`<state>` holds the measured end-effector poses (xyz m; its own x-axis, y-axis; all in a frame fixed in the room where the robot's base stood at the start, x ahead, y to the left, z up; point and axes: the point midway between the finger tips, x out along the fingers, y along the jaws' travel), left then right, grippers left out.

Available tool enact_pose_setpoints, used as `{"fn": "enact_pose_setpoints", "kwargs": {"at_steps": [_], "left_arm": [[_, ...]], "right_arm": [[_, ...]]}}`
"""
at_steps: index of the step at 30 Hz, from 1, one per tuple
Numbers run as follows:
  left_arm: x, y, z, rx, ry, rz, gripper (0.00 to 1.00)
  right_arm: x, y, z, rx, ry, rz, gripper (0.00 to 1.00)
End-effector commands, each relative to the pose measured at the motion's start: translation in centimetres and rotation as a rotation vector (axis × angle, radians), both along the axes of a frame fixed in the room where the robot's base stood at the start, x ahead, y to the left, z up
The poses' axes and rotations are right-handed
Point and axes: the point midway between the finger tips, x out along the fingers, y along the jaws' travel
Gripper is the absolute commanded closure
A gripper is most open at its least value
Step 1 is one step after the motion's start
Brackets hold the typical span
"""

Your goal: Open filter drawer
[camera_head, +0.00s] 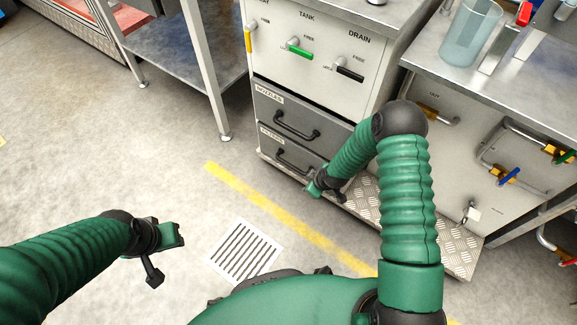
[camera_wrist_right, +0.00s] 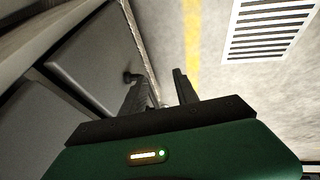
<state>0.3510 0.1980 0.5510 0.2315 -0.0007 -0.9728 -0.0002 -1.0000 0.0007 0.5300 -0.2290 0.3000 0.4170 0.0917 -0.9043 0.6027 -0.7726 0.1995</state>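The lower grey drawer (camera_head: 270,148) of the cabinet has a small label that is hard to read and a black bar handle (camera_head: 293,160). It looks closed. My right gripper (camera_head: 318,188) is low in front of its right end, close to the handle. In the right wrist view the two black fingers (camera_wrist_right: 160,85) are apart, with floor showing between them. A dark handle end (camera_wrist_right: 131,77) shows by the left fingertip; I cannot tell if they touch. My left gripper (camera_head: 160,262) hangs over open floor at the left, far from the cabinet; its finger gap is not clear.
The upper drawer (camera_head: 290,110), labelled NOZZLES, is closed above it. Green and black valve levers sit on the panel (camera_head: 315,40) over the drawers. A metal cabinet (camera_head: 455,150) with hooks and handles stands at the right. The floor near the drain grate (camera_head: 245,252) is clear.

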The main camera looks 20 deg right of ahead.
Motion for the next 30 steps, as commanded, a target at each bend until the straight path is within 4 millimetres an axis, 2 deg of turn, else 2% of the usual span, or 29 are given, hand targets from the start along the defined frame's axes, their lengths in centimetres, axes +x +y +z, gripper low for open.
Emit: {"fn": "enact_pose_setpoints", "kwargs": {"at_steps": [1,12,15,18,28,30], "left_arm": [[0.0,0.0,-1.1,0.0,0.001,0.0,0.64],[0.0,0.0,-6.5,0.0,0.001,0.0,0.64],[0.0,0.0,-7.8,0.0,0.001,0.0,0.64],[0.0,0.0,-8.5,0.0,0.001,0.0,0.64],[0.0,0.0,-8.5,0.0,0.001,0.0,0.64],[0.0,0.0,-8.5,0.0,0.001,0.0,0.64]], "right_arm": [[1.2,0.3,-0.6,-0.001,-0.004,0.003,0.64],[10.3,2.5,-1.2,0.001,0.0,0.003,0.64],[10.9,2.6,-3.3,0.002,0.004,0.0,0.64],[11.5,2.7,-4.3,0.001,0.003,-0.001,0.64],[11.9,2.8,-4.6,0.001,0.004,0.0,0.64],[11.9,2.8,-4.6,0.001,0.004,0.0,0.7]]}}
